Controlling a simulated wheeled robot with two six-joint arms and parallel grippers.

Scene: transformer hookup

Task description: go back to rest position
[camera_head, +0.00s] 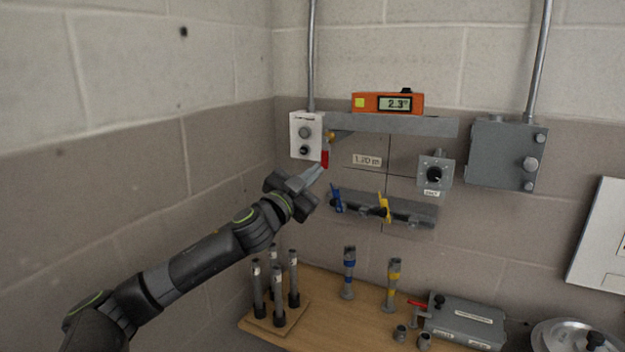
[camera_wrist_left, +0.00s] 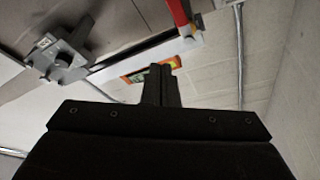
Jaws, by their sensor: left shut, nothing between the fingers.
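My left gripper (camera_head: 316,172) is raised near the wall, its fingertips close to a red handle (camera_head: 325,158) below the left end of the grey wall shelf. The fingers are together with nothing between them. In the left wrist view the closed fingers (camera_wrist_left: 161,84) point up toward the shelf, and the red handle (camera_wrist_left: 178,12) lies just beyond them. From these views I cannot tell whether the tips touch the handle. My right gripper is in neither view.
An orange meter (camera_head: 388,103) sits on the grey shelf (camera_head: 430,126). A white switch box (camera_head: 306,136) is beside the red handle. Below, a rail (camera_head: 412,212) carries a blue clamp (camera_head: 337,198) and a yellow clamp (camera_head: 384,207). The wooden table (camera_head: 330,312) holds several grey posts. Left wall space is clear.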

